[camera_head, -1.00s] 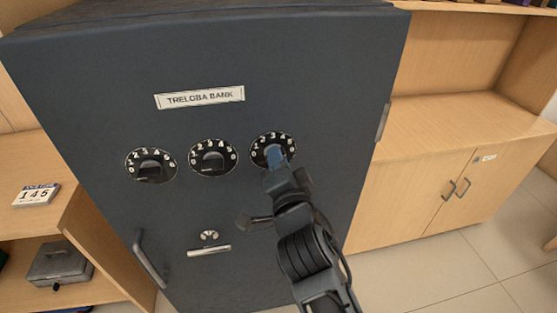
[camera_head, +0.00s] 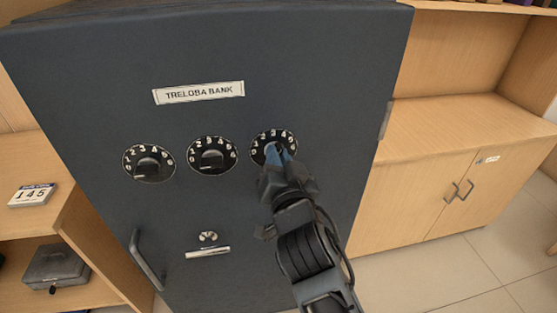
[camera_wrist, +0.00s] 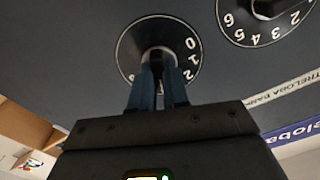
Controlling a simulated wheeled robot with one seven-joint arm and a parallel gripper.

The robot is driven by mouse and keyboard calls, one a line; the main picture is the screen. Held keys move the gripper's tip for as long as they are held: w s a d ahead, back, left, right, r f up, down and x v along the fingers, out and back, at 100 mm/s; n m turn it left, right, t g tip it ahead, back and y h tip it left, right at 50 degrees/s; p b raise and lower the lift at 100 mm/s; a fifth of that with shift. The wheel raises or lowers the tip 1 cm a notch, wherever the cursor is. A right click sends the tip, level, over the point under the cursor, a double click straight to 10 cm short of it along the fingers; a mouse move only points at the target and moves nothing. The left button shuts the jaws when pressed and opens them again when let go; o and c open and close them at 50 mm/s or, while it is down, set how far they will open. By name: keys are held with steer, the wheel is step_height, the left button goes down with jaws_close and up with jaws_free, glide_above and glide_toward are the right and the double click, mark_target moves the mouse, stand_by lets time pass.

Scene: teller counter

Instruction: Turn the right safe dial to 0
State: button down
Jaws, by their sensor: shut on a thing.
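The right safe dial (camera_head: 264,138) is a round black disc with white numbers on the dark safe door, the rightmost of three dials. My gripper (camera_head: 277,152) is at this dial, its blue fingers shut on the dial's knob. In the wrist view, the dial (camera_wrist: 128,48) fills the upper middle, and my gripper (camera_wrist: 158,80) has its fingers on both sides of the knob (camera_wrist: 158,53). The digits 0, 1 and 2 show at the dial's right side there. The fingers hide part of the dial, and I cannot tell which number the knob points to.
The middle dial (camera_head: 213,142) and left dial (camera_head: 136,175) sit to the left. Below are a small keyhole piece (camera_head: 208,236), a slot plate (camera_head: 208,252) and the door handle (camera_head: 146,262). A wooden cabinet (camera_head: 440,130) stands to the right.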

steer(key=shift+s+a+f+n+p, duration=0.1)
steer(key=shift+n+p, duration=0.85)
steer(key=shift+n, duration=2.85)
steer(key=shift+a+f+n+p, duration=0.15)
steer(key=shift+n+p, duration=0.8)
steer(key=shift+n, duration=2.85)
steer(key=shift+s+a+n+p, duration=0.1)
steer(key=shift+n+p, duration=0.85)
steer(key=shift+n, duration=2.85)
steer(key=c, duration=1.1)
jaws_free()
steer(key=shift+w, duration=0.1)
steer(key=v, duration=0.8)
